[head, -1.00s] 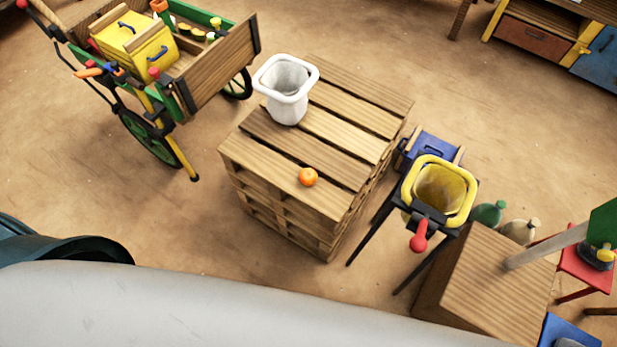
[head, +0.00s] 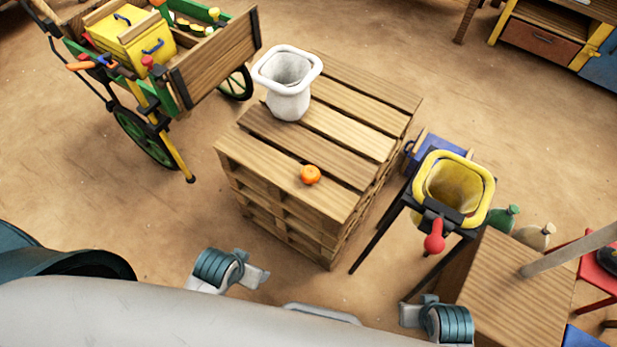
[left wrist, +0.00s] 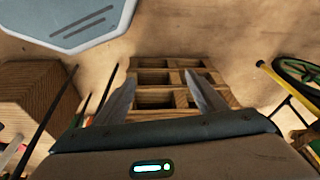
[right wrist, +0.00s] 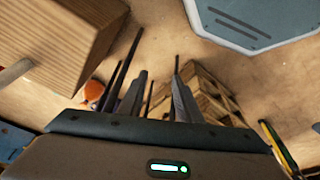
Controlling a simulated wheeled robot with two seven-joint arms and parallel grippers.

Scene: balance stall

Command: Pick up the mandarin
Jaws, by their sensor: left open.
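The mandarin (head: 310,174) is a small orange fruit in the head view. It lies on the near part of a stacked wooden pallet top (head: 345,205). I cannot make it out in either wrist view. My left gripper (left wrist: 160,74) is open and empty in the left wrist view, its fingers pointing toward the slatted side of the pallets. My right gripper (right wrist: 160,74) is also open and empty, its fingers closer together, with the pallets beyond and to the right. In the head view parts of both my arms show in front of the pallets, well apart from the mandarin.
A white bin (head: 289,104) stands on the pallets behind the mandarin. A yellow bin (head: 484,198) on a black stand with a red knob is to the right. A wooden block (head: 515,290) is at front right. A cart (head: 215,60) stands at back left.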

